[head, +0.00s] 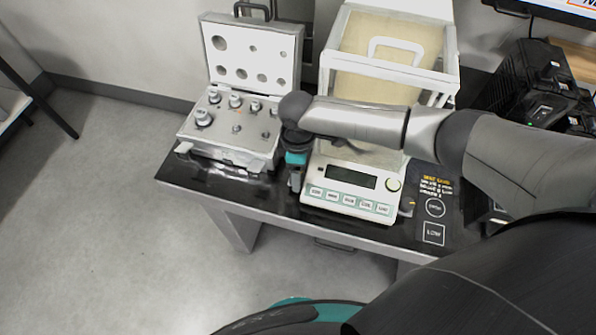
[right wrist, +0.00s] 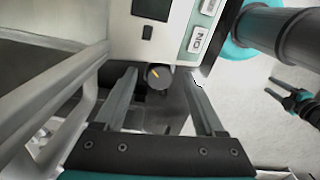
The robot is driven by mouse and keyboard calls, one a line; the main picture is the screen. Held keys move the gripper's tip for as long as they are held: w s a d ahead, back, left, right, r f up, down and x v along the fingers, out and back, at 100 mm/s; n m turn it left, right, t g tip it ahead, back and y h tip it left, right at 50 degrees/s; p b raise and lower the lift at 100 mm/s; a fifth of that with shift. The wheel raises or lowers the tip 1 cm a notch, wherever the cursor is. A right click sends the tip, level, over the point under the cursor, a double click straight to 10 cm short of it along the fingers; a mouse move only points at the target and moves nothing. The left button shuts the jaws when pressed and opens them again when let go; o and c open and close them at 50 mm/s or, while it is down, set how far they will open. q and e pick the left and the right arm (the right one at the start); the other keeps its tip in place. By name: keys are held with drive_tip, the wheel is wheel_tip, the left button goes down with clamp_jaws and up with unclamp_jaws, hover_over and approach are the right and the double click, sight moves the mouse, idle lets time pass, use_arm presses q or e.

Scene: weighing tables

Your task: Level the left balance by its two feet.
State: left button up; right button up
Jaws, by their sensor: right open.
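The left balance (head: 349,186) is a white scale with a dark display and a row of buttons, at the table's front edge. Its right foot (head: 408,204), a dark knob with a yellow mark, shows at the front right corner. My right gripper (head: 296,183) points down at the front left corner and hides the left foot in the head view. In the right wrist view, the left foot (right wrist: 158,76), dark with a yellow mark, lies between the open fingers of this gripper (right wrist: 162,95), with gaps beside it.
An open weight case (head: 236,153) with several metal weights stands close left of the right gripper. A glass-sided draft shield (head: 448,75) rises behind the display. A dark printed card (head: 434,185) lies right of the balance. Floor is clear in front.

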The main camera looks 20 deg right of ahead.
drive_tip(key=shift+f, duration=0.25)
clamp_jaws()
idle(0.5)
